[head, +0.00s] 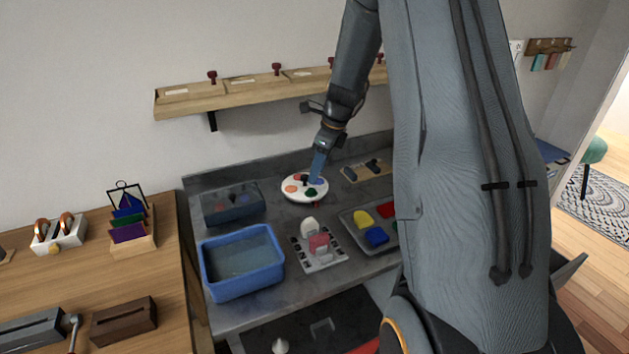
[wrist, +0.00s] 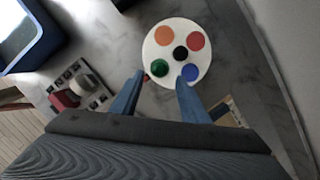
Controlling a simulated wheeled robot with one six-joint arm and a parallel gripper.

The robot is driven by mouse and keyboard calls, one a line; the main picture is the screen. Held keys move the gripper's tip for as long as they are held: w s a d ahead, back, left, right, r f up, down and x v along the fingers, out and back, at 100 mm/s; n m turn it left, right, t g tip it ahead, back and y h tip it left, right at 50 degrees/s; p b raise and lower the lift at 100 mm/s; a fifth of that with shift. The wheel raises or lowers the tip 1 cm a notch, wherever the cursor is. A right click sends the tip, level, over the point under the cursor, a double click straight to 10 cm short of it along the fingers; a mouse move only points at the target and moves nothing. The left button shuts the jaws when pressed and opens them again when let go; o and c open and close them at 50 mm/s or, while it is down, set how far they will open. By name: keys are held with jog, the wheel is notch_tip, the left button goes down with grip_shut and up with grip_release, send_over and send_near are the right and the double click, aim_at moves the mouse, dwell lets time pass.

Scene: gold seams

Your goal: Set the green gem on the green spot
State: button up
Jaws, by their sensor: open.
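A round white plate (head: 294,197) stands on the grey counter and carries orange, red, blue and green round patches around a black centre; it fills the upper middle of the wrist view (wrist: 177,35). The green patch (wrist: 158,69) is at its lower left there and looks darker on one side. It also shows at the plate's front in the head view (head: 311,192). I cannot tell whether a green gem lies on that spot. My gripper (wrist: 160,82) is open over the plate's near edge, its blue fingers apart with nothing visible between them; it also shows in the head view (head: 317,178).
A small red thing (wrist: 146,77) is beside the left finger. A blue tub (head: 242,285), a white slotted block (head: 318,258) and a grey tray (head: 357,232) with coloured pieces stand in front. A shelf (head: 240,101) with red-knobbed stamps hangs behind. A wooden board (head: 366,172) is right.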

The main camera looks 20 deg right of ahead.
jog(key=s+a+r+n, duration=0.1)
jog(key=s+a+n, duration=0.2)
jog(key=s+n, duration=0.1)
jog(key=s+a+r+n, duration=0.1)
jog(key=s+a+n, duration=0.2)
jog(key=s+n, duration=0.2)
jog(key=s+a+r+n+g+h, duration=0.1)
jog(key=s+a+r+n, duration=0.1)
jog(key=s+a+n, duration=0.2)
jog(key=shift+s+r+n, duration=0.1)
jog(key=shift+s+n, duration=0.1)
jog(key=shift+n, duration=0.3)
jog(key=s+a+n, duration=0.2)
jog(key=s+n, duration=0.4)
jog(key=s+a+n+h, duration=0.1)
jog(key=s+a+n, duration=0.1)
jog(key=s+n, duration=0.5)
jog(key=shift+s+a, duration=0.15)
jog(key=shift+a, duration=0.25)
jog(key=shift+d, duration=0.15)
